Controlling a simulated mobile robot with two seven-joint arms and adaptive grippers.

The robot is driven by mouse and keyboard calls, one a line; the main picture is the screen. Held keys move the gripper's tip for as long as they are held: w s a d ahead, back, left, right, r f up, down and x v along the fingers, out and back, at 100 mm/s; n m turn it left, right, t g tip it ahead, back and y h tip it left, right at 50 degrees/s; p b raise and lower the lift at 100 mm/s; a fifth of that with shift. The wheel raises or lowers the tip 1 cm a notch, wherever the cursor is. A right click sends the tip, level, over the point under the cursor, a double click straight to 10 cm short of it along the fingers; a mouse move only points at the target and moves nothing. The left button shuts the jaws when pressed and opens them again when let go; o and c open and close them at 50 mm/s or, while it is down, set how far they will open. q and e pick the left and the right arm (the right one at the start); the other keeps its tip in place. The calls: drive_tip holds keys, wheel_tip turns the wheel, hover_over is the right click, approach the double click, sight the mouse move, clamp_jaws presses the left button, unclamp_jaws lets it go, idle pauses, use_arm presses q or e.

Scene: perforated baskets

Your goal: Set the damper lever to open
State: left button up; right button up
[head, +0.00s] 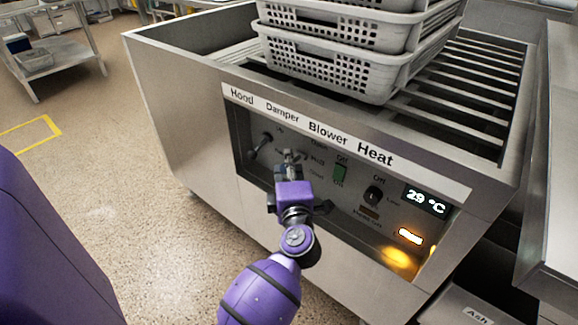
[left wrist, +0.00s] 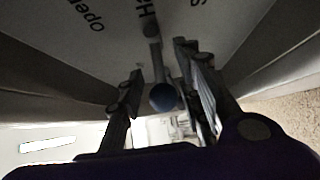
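The control panel (head: 395,210) is on the front of the steel unit, with Hood, Damper, Blower and Heat labels. My left gripper (head: 290,158) is in front of the Damper section and hides most of the damper lever in the head view. In the left wrist view, a lever rod (left wrist: 153,50) with a dark round knob (left wrist: 163,97) lies between the fingers of my left gripper (left wrist: 165,100). The fingers are apart, with a gap visible on both sides of the knob. The "open" marking (left wrist: 84,19) shows at the upper left there. My right gripper is not seen.
The hood lever (head: 261,142) is close to the left of my gripper. The green blower switch (head: 340,174), heat knob (head: 374,194) and 29 °C display (head: 426,201) are to the right. Perforated baskets (head: 330,70) are stacked on the slatted top.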

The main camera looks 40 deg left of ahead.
use_arm(q)
clamp_jaws()
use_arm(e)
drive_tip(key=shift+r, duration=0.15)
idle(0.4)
use_arm(q)
drive_tip(key=r+p, duration=0.1)
drive_tip(key=p, duration=0.5)
drive_tip(key=shift+r+m+g+h, duration=0.3)
drive_tip(key=shift+m+g, duration=0.1)
drive_tip(key=p, duration=0.4)
drive_tip(key=r+m+g+p, duration=0.1)
drive_tip(key=p, duration=0.3)
drive_tip(key=shift+w+h+p, duration=0.25)
drive_tip(key=shift+h+p, duration=0.15)
drive_tip(key=p, duration=0.3)
drive_tip(key=m+g+p, duration=0.1)
drive_tip(key=p, duration=0.2)
drive_tip(key=shift+w+d+r, duration=0.1)
drive_tip(key=shift+w+r, duration=0.1)
drive_tip(key=shift+r, duration=0.05)
drive_tip(key=shift+m+g+h+p, duration=0.3)
drive_tip(key=shift+p, duration=0.5)
drive_tip(key=shift+f+p, duration=0.2)
drive_tip(key=shift+p, duration=0.55)
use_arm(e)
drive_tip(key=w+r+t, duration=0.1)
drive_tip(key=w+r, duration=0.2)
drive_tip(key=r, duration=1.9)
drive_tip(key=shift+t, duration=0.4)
